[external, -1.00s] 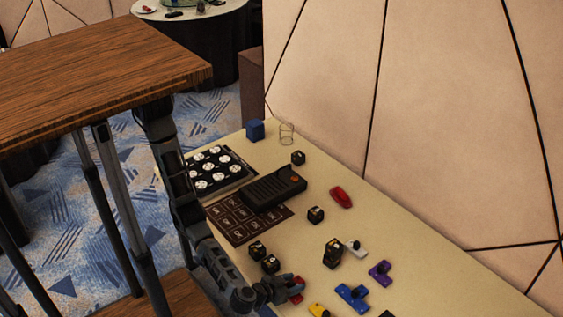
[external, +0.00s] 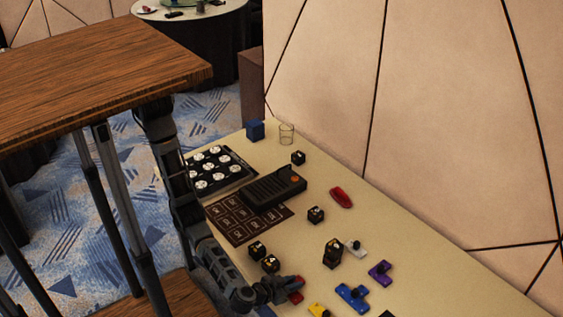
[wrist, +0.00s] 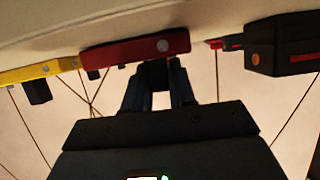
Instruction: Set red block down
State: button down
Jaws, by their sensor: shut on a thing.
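My gripper (external: 281,290) is low over the near part of the beige table, shut on the red block (external: 296,297). The block is mostly hidden by the fingers in the external view, with only small red parts showing. In the wrist view, which looks upside down, the red block (wrist: 130,50) is a long bar with a round grey spot on its right part. The fingers (wrist: 158,78) close on its middle-right part. The block lies close along the table surface (wrist: 130,20); I cannot tell whether it touches.
A yellow block (external: 319,311), a blue block (external: 352,297) and black cubes (external: 270,263) lie near the gripper.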

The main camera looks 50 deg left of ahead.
aim_at(293, 281)
notch_tip(293, 281, up, 10)
jog(key=shift+f, duration=0.15)
jog(key=shift+w, duration=0.3)
jog(key=w+r, duration=0.3)
jog(key=w, duration=0.7)
jog(key=w+a+f+n+y, duration=0.1)
jog(key=w+a+f, duration=0.1)
jog(key=w+a, duration=0.6)
jog(key=w+a+f, duration=0.2)
jog(key=w+a, duration=0.6)
jog(key=w, duration=0.1)
jog(key=w+a+y, duration=0.1)
jog(key=w+a, duration=0.2)
jog(key=a, duration=0.8)
jog(key=w+a+r+n+y, duration=0.1)
jog(key=w+a, duration=0.2)
jog(key=a, duration=0.9)
jog(key=w+a+r+n+y, duration=0.1)
jog(key=w+a, duration=0.1)
jog(key=a, duration=0.9)
jog(key=shift+w+a+r+g, duration=0.15)
jog(key=shift+w+a+g, duration=0.15)
jog(key=shift+w+a, duration=0.1)
